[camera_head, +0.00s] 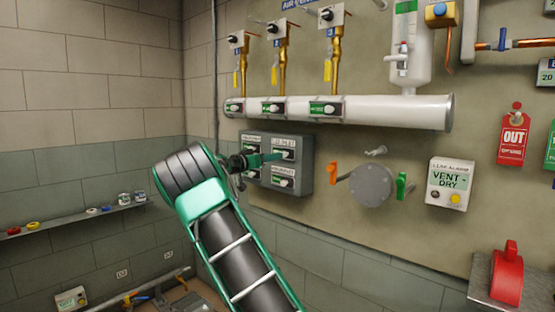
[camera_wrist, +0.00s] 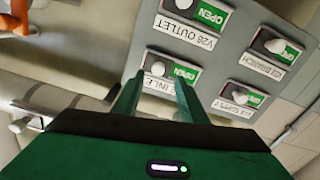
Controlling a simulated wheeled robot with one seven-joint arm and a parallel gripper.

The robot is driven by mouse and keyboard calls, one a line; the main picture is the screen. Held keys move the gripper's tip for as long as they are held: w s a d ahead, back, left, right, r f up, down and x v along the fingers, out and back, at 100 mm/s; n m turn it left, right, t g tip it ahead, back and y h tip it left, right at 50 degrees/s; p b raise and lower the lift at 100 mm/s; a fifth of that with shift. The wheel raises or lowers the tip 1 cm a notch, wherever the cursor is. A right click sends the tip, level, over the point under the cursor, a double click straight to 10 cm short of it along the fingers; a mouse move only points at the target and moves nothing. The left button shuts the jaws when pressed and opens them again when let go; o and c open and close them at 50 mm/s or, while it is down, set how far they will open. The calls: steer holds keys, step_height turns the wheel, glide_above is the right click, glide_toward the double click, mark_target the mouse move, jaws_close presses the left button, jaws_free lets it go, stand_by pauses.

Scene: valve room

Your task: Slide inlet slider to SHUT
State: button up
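The inlet slider (camera_wrist: 158,69) is a white knob in a dark slot with a green OPEN field beside it. Its label, partly covered by a finger, reads "INLE". The knob sits at the left end in the wrist view, and OPEN shows uncovered. The slider is on a grey wall panel (camera_head: 305,181). My gripper (camera_wrist: 157,84) has two green fingers apart, with nothing between them. The fingertips appear just below the knob in the wrist view; contact cannot be told. In the head view my gripper (camera_head: 264,160) is in front of the panel's upper half.
The panel also holds the outlet (camera_wrist: 186,5), branch (camera_wrist: 275,46) and supply (camera_wrist: 239,95) sliders, close by and all showing OPEN. A white pipe (camera_head: 400,112) with sliders runs above. An orange-handled valve (camera_head: 334,173) stands right of the panel.

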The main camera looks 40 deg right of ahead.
mark_target(285, 154)
steer(key=shift+w+d, duration=0.15)
steer(key=shift+d, duration=2.65)
steer(key=shift+c, duration=0.4)
